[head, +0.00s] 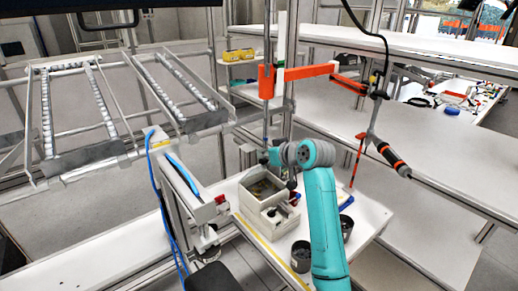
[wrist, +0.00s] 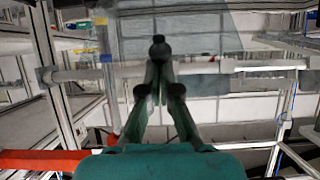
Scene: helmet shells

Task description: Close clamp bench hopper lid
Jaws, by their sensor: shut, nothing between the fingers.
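The hopper is most likely the pale grey box (head: 247,203) on the white bench in the head view. Its top looks open, with small dark and yellowish contents inside. In the wrist view my gripper (wrist: 158,48) has its fingers together and holds nothing. A translucent grey-green panel (wrist: 205,38) shows behind the fingertips; it may be the lid, but I cannot tell, nor whether the fingers touch it. In the head view my teal arm reaches up beside the box, and the fingertips are too small to make out.
Dark round cups (head: 301,257) stand on the bench (head: 375,217) near my arm. An orange arm (head: 308,72) on a post and a hanging orange-black tool (head: 393,158) are above and to the right. A roller rack (head: 120,100) is at left.

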